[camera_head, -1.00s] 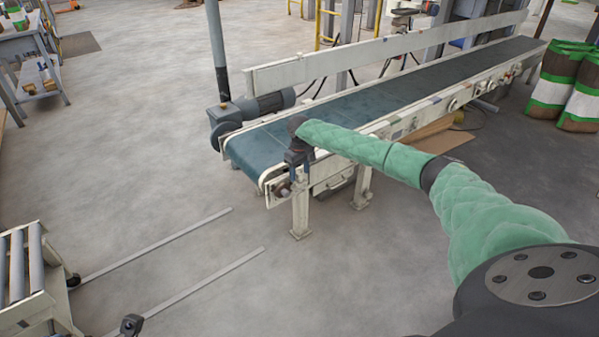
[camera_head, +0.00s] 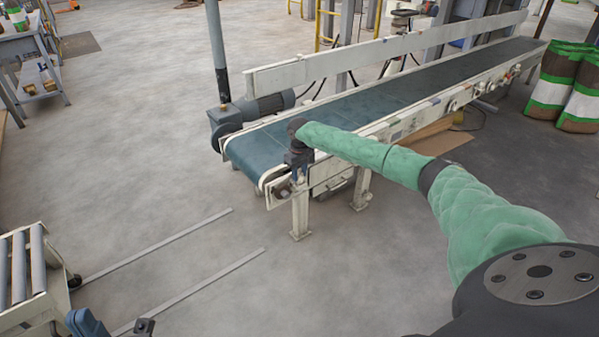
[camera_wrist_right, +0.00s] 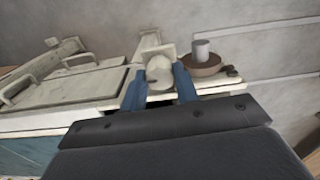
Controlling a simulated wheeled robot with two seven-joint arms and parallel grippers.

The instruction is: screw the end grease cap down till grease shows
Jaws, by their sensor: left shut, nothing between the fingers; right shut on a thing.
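The end grease cap (camera_wrist_right: 160,70) is a pale, rounded piece at the conveyor's near end. In the right wrist view it sits between the blue fingers of my right gripper (camera_wrist_right: 159,82), which is shut on it. No grease is visible around the cap. In the head view my right gripper (camera_head: 298,165) is at the near corner of the conveyor (camera_head: 262,152), and the cap is hidden there. My left gripper (camera_head: 86,323) shows only in part at the bottom left edge, with blue fingers, shut and empty, far from the conveyor.
Beside the cap, a brown round part with a grey shaft end (camera_wrist_right: 202,50) sits on the frame. A roller stand (camera_head: 38,265) is at the left. Filled bags (camera_head: 557,85) stand at the far right. Open floor lies left of the conveyor.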

